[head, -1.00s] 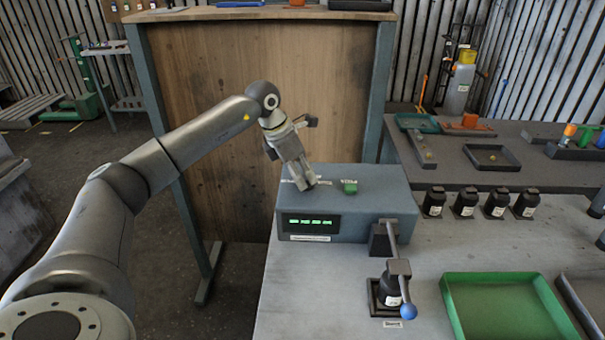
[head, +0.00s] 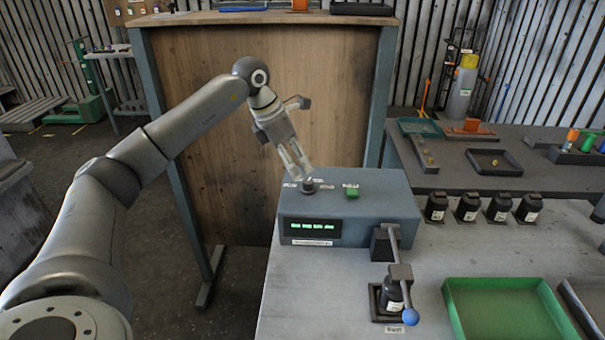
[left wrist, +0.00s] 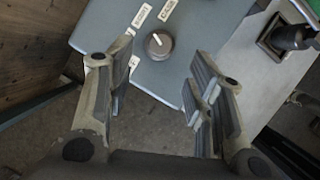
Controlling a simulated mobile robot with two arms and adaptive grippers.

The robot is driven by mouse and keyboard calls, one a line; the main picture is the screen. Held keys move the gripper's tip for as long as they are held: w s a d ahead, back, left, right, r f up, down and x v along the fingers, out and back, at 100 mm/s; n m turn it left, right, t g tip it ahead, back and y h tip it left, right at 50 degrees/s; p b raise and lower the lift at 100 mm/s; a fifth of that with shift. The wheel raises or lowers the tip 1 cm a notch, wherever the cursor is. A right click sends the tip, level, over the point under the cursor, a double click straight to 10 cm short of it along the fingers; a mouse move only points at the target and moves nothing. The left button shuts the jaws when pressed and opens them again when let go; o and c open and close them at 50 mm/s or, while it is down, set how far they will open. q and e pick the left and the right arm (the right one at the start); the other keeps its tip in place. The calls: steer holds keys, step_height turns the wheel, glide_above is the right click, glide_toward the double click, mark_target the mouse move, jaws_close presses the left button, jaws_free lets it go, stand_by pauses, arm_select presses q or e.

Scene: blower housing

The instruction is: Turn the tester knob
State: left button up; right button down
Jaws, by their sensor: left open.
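The tester (head: 385,212) is a blue-grey box on the light bench, with a lit green display (head: 310,228) on its front. Its knob (head: 309,187) is dark and round with a pale pointer line, on the top face. In the left wrist view the knob (left wrist: 159,44) sits beyond the fingertips, between labels. My left gripper (head: 305,177) is open, tilted down just above and behind the knob; its fingers (left wrist: 160,75) are apart with nothing between them. In the head view the fingertips look very near the knob; contact cannot be told. My right gripper is not in view.
A green button (head: 352,190) is on the tester's top right of the knob. A lever with a blue ball (head: 411,316) and a black bottle (head: 391,295) stand in front. A green tray (head: 505,310) is at right, several black bottles behind it. A wooden panel (head: 255,110) stands behind.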

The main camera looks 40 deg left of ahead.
arm_select(q)
steer(key=v, duration=0.5)
steer(key=shift+s+r, duration=0.1)
steer(key=shift+r, duration=0.3)
steer(key=shift+f, duration=0.1)
